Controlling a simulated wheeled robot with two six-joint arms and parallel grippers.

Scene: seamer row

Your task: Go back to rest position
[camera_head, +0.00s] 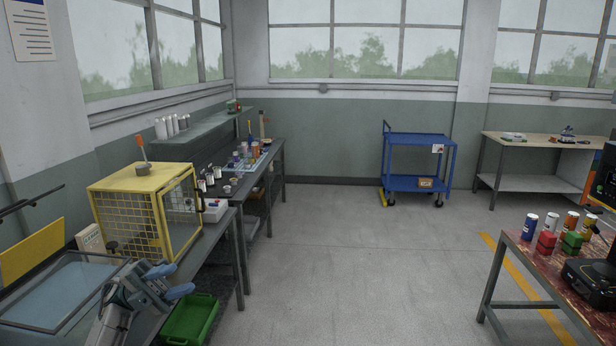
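My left gripper (172,280) shows at the lower left, on a grey arm that rises from the bottom edge. Its two blue fingertips are apart with nothing visible between them. It is in front of the yellow mesh cage (128,184) on the left bench and above and left of a green bin (190,322). My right gripper is not in view.
A clear-topped box (62,290) lies at the near left. Jars and bottles stand along the left bench. A blue cart (420,139) stands at the back wall. A red-brown table (520,255) with cans stands at right. The middle floor is clear.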

